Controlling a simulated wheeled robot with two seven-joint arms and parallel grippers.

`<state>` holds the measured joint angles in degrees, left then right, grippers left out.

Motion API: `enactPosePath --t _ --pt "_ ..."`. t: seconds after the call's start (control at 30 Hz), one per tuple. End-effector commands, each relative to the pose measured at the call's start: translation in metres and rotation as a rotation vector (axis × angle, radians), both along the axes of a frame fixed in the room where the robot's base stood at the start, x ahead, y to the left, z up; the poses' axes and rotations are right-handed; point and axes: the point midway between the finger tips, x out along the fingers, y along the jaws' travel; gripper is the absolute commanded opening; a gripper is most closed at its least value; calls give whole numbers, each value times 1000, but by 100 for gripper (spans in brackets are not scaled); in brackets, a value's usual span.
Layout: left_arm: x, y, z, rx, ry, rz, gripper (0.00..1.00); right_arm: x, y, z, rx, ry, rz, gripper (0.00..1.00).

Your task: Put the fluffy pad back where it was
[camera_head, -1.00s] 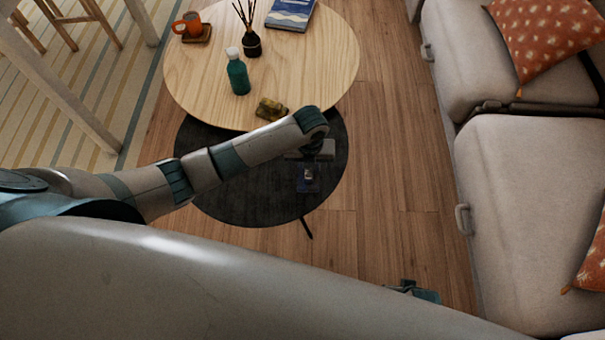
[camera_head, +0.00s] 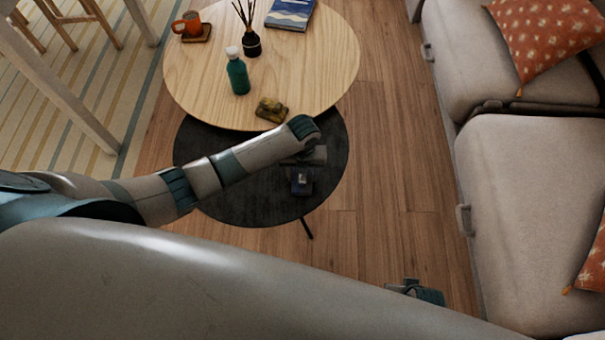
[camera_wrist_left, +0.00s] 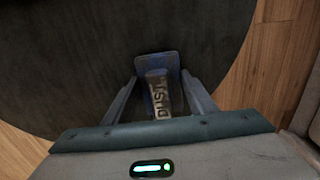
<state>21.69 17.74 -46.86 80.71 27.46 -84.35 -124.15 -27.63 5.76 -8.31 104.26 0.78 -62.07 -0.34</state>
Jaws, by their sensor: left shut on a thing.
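A small dark blue pad (camera_wrist_left: 142,64) with a pale strip of dark lettering, reading something like "DUST", is between the fingers of my left gripper (camera_wrist_left: 160,80) in the left wrist view. The gripper is shut on it. The pad also shows in the head view (camera_head: 302,182), just below my left gripper (camera_head: 304,164), in front of the dark lower round table top (camera_head: 230,198). I cannot tell whether the pad touches that top. My right gripper (camera_head: 415,291) shows only in part at the bottom right; its jaws are not clear.
The pale wooden upper table top (camera_head: 310,75) carries a teal bottle (camera_head: 237,76), a reed diffuser (camera_head: 252,42), an orange mug (camera_head: 188,24), a book (camera_head: 290,13) and a small brownish-yellow object (camera_head: 271,110). A grey sofa (camera_head: 530,210) stands at right. The dark top is mostly bare.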

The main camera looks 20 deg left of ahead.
Motion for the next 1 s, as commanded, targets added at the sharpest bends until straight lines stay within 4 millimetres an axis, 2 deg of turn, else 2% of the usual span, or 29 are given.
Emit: enactPosePath --t 0.4,0.43,0.5,0.83,1.0 --pt "0 0 -4 -1 -1 0 27 -2 -1 -1 -2 6 0 0" --pt "0 0 -4 -1 0 0 56 -2 -1 0 -2 7 0 0" --pt "0 0 -3 -1 0 0 70 -3 0 1 -1 7 0 0" --pt "0 0 -3 -1 0 0 70 -3 0 2 -1 6 0 0" --pt "0 0 5 0 -1 0 70 -3 0 1 0 1 0 0"
